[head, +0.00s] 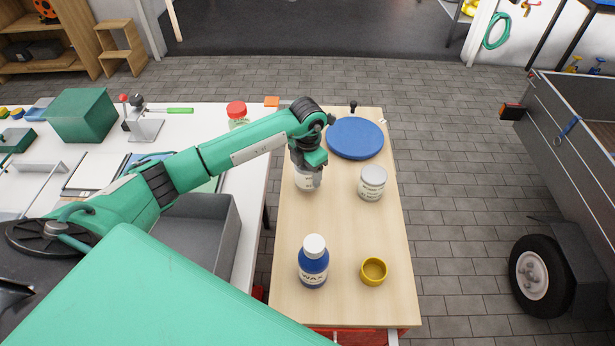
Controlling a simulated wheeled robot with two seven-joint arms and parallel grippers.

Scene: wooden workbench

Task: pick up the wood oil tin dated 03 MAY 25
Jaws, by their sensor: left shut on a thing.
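My left gripper (314,178) reaches over the wooden workbench (335,225) from the left, pointing down. It is shut on a pale tin (303,184), whose top is mostly hidden by the gripper. I cannot tell whether this tin touches the bench. A second tin (372,184), whitish grey with a label and a light lid, stands upright to the right, apart from the gripper. The dates on both tins are too small to read. My right gripper is not in view.
A blue round disc (355,139) lies behind the tins. A blue wax bottle (313,262) with a white cap and a yellow cup (373,271) stand nearer the front. The bench is clear between them and the tins. A grey bin (205,222) stands left, on a white table.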

